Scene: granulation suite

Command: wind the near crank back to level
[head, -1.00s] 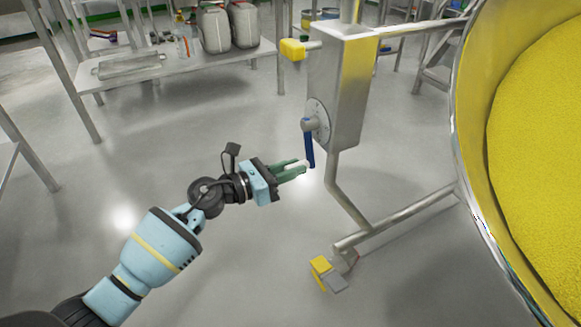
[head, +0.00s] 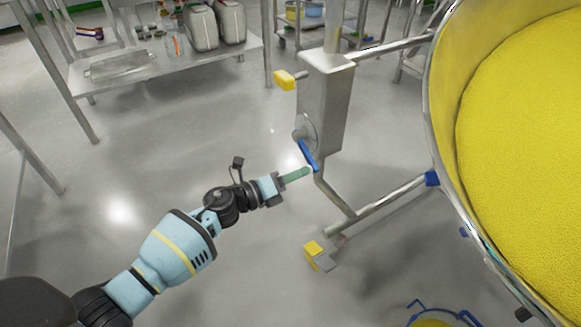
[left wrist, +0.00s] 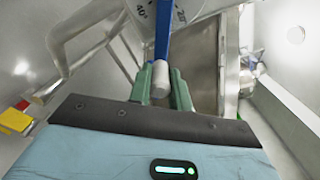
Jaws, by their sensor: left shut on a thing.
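The near crank (head: 308,156) is a blue lever on the round dial of a steel post box (head: 325,105). It slants down to the right. In the left wrist view its blue arm (left wrist: 162,35) comes down to a pale grip (left wrist: 161,70), with dial marks of 40° and 20 behind. My left gripper (head: 303,172) has green fingers, shut on the grip at the lever's lower end. The grip sits between the fingers in the left wrist view. The dial's pointer reading is not legible. My right gripper is not in view.
A large steel vessel with yellow contents (head: 530,120) fills the right side. A yellow pedal (head: 313,249) lies on the floor below the post. A steel table (head: 165,62) stands behind left. The floor between is clear.

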